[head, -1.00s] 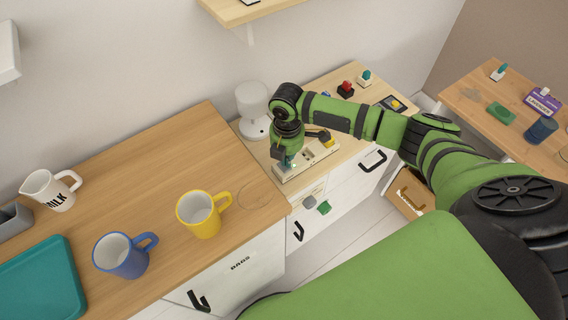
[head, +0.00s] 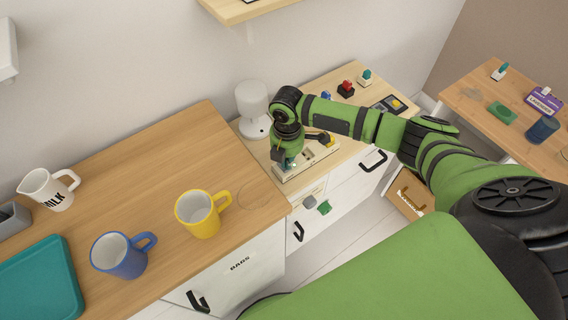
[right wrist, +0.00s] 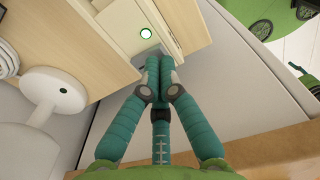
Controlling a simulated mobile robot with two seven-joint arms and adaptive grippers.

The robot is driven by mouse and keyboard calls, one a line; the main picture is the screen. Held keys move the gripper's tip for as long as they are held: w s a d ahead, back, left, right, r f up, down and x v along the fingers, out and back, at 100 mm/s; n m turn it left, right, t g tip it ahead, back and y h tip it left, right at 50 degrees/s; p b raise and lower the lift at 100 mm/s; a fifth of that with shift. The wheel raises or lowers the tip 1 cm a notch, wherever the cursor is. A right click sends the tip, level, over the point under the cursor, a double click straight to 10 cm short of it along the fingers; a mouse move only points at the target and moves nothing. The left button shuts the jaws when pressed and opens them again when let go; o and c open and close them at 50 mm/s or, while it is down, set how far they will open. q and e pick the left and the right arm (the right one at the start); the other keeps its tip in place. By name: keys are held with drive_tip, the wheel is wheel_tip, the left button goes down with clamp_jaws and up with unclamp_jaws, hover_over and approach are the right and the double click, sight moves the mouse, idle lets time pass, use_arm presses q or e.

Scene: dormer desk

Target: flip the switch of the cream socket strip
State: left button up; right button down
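The cream socket strip (head: 312,161) lies along the front of the light wood top, partly hidden by my right arm. A grey piece (right wrist: 150,50), perhaps the switch, shows just beyond my fingertips. My right gripper (head: 285,164) is at the strip's left end. In the right wrist view, its teal fingers (right wrist: 158,68) are together with nothing visible between them. The tips are close to the grey piece; I cannot tell whether they touch. My left gripper is out of view.
A white lamp (head: 252,103) stands behind my right gripper. A red-topped block (head: 346,88) and other small items stand farther right. The wooden counter (head: 150,170) at left holds a yellow mug (head: 198,216), a blue mug (head: 118,258), a milk jug (head: 46,190) and a teal tray (head: 40,285).

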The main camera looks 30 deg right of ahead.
drive_tip(key=shift+f+b, duration=0.3)
drive_tip(key=shift+f, duration=0.2)
idle(0.3)
drive_tip(key=shift+r+p, duration=0.8)
drive_tip(key=shift+p, duration=0.15)
wheel_tip(320, 180, up, 6)
drive_tip(key=p, duration=0.6)
drive_tip(key=shift+f, duration=0.25)
drive_tip(key=shift+f, duration=0.1)
